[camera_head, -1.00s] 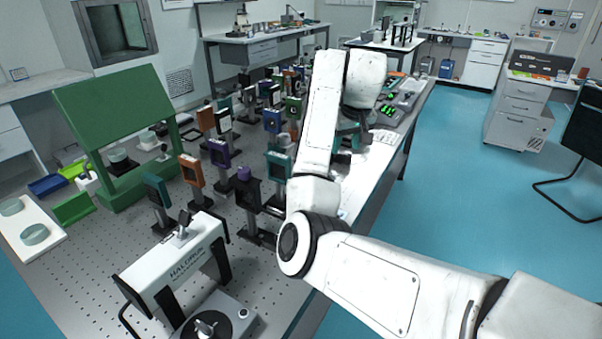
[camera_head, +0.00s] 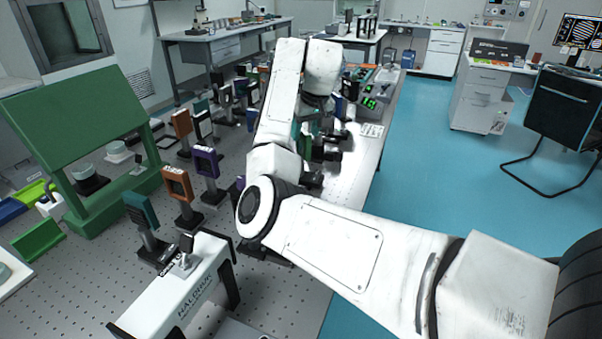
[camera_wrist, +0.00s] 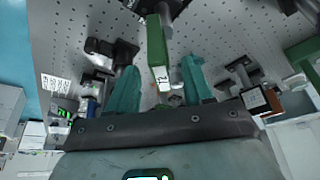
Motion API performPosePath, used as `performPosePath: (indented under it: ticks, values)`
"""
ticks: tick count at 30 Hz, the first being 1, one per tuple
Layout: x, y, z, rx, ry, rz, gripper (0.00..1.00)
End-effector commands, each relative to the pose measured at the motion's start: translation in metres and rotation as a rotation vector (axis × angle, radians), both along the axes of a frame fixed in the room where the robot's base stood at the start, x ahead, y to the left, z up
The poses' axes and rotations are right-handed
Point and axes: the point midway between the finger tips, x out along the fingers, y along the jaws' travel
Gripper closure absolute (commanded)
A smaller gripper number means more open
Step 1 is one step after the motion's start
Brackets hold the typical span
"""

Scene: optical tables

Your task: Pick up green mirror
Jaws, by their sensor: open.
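The green mirror (camera_wrist: 157,52) shows in the wrist view as an upright green slab seen nearly edge-on, with a pale labelled end facing me. It is on a dark mount above the perforated table. My gripper (camera_wrist: 160,84) has two teal fingers spread apart, one on each side of the green slab's near end. I see a gap on both sides, and the fingers are not closed on it. In the head view my arm hides most of the gripper and the area around it.
The perforated optical table (camera_head: 60,292) holds several mounted optics, including an orange one (camera_head: 178,184), a purple one (camera_head: 206,162) and a teal one (camera_head: 141,211). A white HALORUN device (camera_head: 190,290) and a green stand (camera_head: 75,105) are at left.

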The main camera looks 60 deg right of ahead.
Motion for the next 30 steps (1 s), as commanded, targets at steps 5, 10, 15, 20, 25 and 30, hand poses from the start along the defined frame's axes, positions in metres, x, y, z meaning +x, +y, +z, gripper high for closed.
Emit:
performPosePath:
  ticks: [5,10,15,20,25,30]
  values:
    - [0.005,-0.002,-0.017,0.003,0.0,0.001,0.49]
    - [0.012,-0.006,-0.04,0.002,0.001,0.0,0.49]
    - [0.015,-0.009,-0.05,0.0,0.0,-0.001,0.49]
    - [0.016,-0.01,-0.05,0.001,0.0,-0.002,0.49]
    - [0.015,-0.009,-0.05,0.0,-0.001,-0.001,0.6]
    - [0.015,-0.01,-0.05,0.0,-0.001,-0.001,0.77]
